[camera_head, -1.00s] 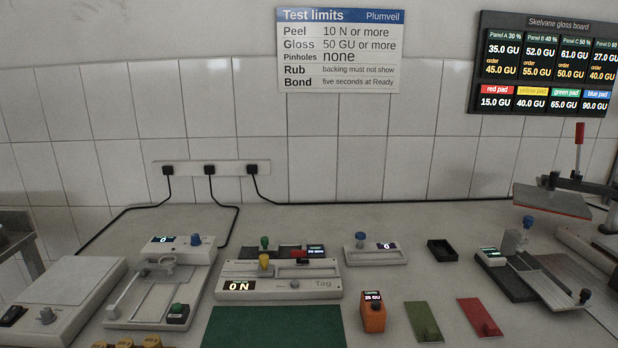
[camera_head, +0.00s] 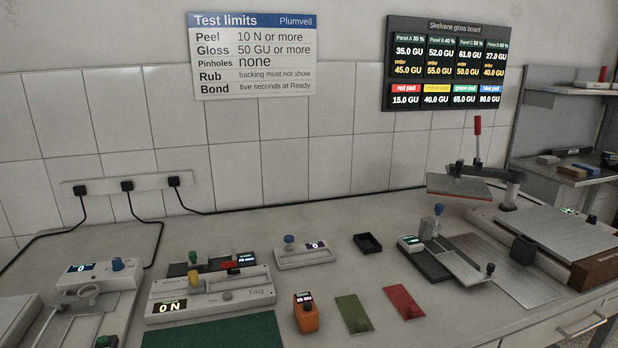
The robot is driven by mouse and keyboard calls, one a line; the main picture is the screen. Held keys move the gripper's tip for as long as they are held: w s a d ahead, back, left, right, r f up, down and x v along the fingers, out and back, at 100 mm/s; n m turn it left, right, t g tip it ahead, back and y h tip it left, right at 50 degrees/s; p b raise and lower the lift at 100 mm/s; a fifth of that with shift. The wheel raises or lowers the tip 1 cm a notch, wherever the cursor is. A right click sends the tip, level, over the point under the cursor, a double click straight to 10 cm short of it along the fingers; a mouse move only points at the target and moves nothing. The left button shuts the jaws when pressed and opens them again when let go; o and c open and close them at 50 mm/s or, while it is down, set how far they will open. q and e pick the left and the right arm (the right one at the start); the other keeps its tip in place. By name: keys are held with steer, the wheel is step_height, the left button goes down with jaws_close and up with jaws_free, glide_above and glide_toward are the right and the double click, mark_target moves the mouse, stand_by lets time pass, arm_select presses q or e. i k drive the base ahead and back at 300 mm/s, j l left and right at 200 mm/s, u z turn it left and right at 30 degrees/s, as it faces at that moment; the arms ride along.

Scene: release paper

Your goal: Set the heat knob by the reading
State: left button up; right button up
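No gripper shows in the head view. I cannot tell which knob is the heat knob. A blue knob (camera_head: 117,264) sits on a white device at left, with a display (camera_head: 80,267) reading 0. Another blue knob (camera_head: 289,239) is on a small white box whose display (camera_head: 315,245) reads 0. An orange meter (camera_head: 306,317) has a small screen too blurred to read surely. The gloss board (camera_head: 445,64) lists panels A to D with GU values and orders.
A press with a red handle (camera_head: 477,125) stands at back right, beside a flat metal-topped machine (camera_head: 550,236). A small black tray (camera_head: 367,244), green plate (camera_head: 354,314) and red plate (camera_head: 404,302) lie on the bench. A test limits sign (camera_head: 252,56) hangs above; shelves (camera_head: 570,92) stand at far right.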

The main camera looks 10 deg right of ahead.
mark_target(592, 219)
steer(key=z, duration=0.85)
steer(key=i+l+z, duration=0.15)
steer(key=z, duration=0.2)
steer(key=i+l+z, duration=0.15)
steer(key=z, duration=0.2)
steer(key=i+l+z, duration=0.15)
steer(key=z, duration=0.25)
